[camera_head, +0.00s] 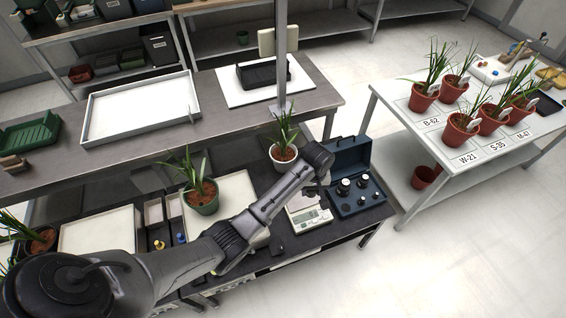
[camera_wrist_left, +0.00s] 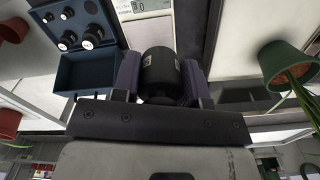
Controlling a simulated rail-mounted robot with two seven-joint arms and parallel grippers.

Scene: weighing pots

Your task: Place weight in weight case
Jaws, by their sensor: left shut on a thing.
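The weight case (camera_head: 350,150) is an open dark blue box at the right end of the lower bench. Several black weights with pale tops (camera_head: 343,187) stand in it. In the left wrist view the case (camera_wrist_left: 88,75) is at upper left, with black weights (camera_wrist_left: 92,36) in one part and a bare blue part beside them. My left gripper (camera_head: 314,190) is over the scale, just left of the case. In the wrist view it is shut on a black cylindrical weight (camera_wrist_left: 160,68), held between purple-grey fingers. The held weight is hard to make out in the head view. My right gripper is not in view.
A white digital scale (camera_head: 307,221) lies under my left gripper. A white-potted plant (camera_head: 283,157) stands close behind my arm, and a green-potted plant (camera_head: 203,203) stands to the left. A table with several labelled plants (camera_head: 425,97) is at the right, across open floor.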

